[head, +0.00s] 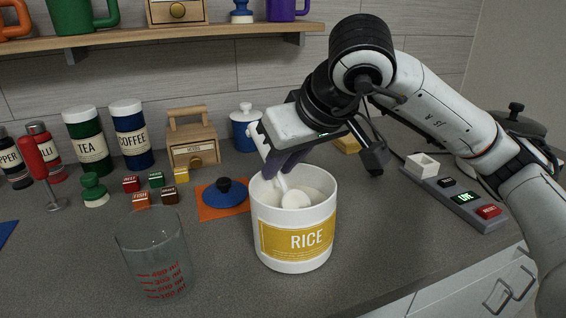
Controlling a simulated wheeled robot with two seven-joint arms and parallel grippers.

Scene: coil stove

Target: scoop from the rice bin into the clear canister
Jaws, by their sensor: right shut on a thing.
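The white rice bin (293,241) with a yellow RICE label stands open on the grey counter, right of centre. My right gripper (283,165) reaches down over the bin's mouth, shut on a white scoop (295,199). The scoop's head is inside the bin; I cannot tell how much rice is in it. The clear canister (155,262), with red measuring marks, stands at the front left, apart from the bin, and looks empty. My left gripper is not in view.
A button panel (463,199) lies right. The counter between canister and bin is clear.

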